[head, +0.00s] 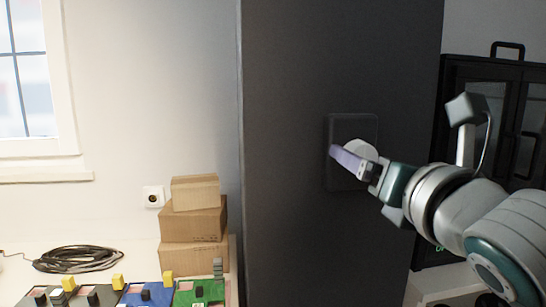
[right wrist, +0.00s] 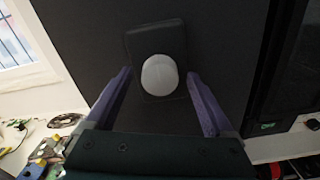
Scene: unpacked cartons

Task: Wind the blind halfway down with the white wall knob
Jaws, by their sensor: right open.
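The white wall knob (head: 361,150) sits on a dark rectangular plate (head: 343,123) on the face of a dark grey column. In the right wrist view the knob (right wrist: 159,75) shows as a round white cap ahead of my fingers. My right gripper (head: 345,158) is at the knob in the head view, its purple fingers partly in front of it. In the right wrist view my right gripper (right wrist: 162,88) is open, with one finger on each side of the knob and a gap to both. No blind is visible at the window (head: 27,70). My left gripper is not in view.
Stacked cardboard boxes (head: 194,223) stand on the white table left of the column, near a wall socket (head: 153,197). A coiled black cable (head: 77,259) and coloured boards with small blocks lie there. A black cabinet (head: 500,100) stands right of the column.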

